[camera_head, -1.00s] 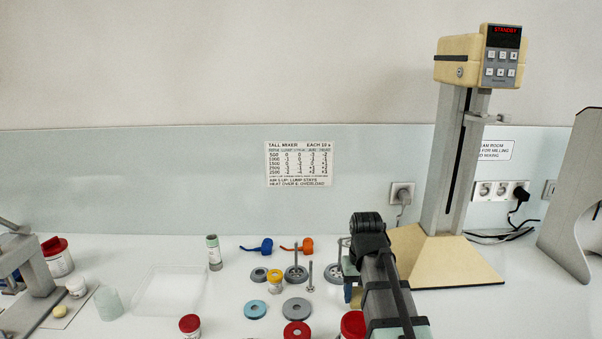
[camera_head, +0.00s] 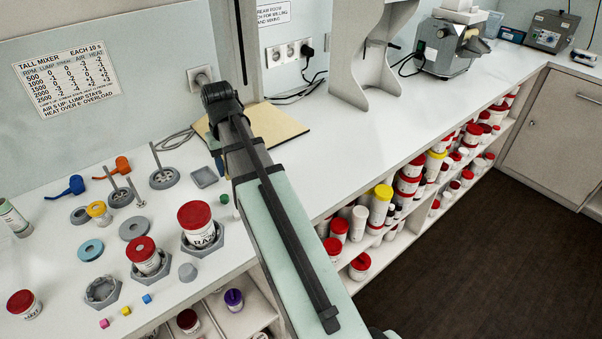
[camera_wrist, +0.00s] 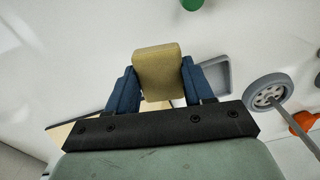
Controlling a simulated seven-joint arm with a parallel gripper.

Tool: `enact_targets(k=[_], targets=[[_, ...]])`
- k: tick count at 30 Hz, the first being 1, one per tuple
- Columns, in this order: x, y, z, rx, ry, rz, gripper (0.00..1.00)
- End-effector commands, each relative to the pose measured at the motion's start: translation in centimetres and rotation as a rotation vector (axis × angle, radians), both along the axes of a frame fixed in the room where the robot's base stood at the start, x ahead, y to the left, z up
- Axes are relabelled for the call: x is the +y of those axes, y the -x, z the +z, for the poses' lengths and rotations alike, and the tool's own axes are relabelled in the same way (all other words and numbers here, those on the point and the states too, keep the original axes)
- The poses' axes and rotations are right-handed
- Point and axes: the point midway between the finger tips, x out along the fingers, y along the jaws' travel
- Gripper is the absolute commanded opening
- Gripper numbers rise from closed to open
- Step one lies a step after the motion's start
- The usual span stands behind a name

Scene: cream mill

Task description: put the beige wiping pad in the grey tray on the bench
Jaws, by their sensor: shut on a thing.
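The beige wiping pad (camera_wrist: 158,72) is held between the two blue fingers of my gripper (camera_wrist: 158,84) in the wrist view. The fingers press on its two sides. The grey tray (camera_wrist: 216,76) shows just to the right of the pad and right finger, partly hidden by that finger. In the head view the small grey tray (camera_head: 204,177) lies on the bench beside my arm and looks empty. My arm hides the gripper and the pad in the head view.
Red-lidded jars stand near the tray, one (camera_head: 201,226) in a grey hex holder. Stands with upright rods (camera_head: 163,178), a green piece (camera_head: 224,199) and a grey cap (camera_head: 188,272) are close by.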

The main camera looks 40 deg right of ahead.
Motion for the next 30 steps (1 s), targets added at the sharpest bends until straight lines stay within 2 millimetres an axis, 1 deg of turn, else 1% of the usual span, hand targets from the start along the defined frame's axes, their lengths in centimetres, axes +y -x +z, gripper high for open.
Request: enact_targets(k=[1, 9, 15, 18, 22, 25, 30], targets=[[-1.5, 0.2, 0.3, -0.001, 0.000, -0.027, 0.24], [-8.7, 2.3, 2.1, -0.001, 0.000, -0.154, 0.24], [-13.5, 4.3, 3.5, -0.002, 0.000, -0.243, 0.24], [-15.4, 5.4, 4.2, -0.001, 0.000, -0.271, 0.24], [-17.5, 6.7, 5.0, -0.001, 0.000, -0.286, 0.24], [-18.8, 7.9, 6.0, -0.002, 0.000, -0.252, 0.24], [-18.2, 8.4, 6.3, 0.000, 0.000, -0.080, 0.24]])
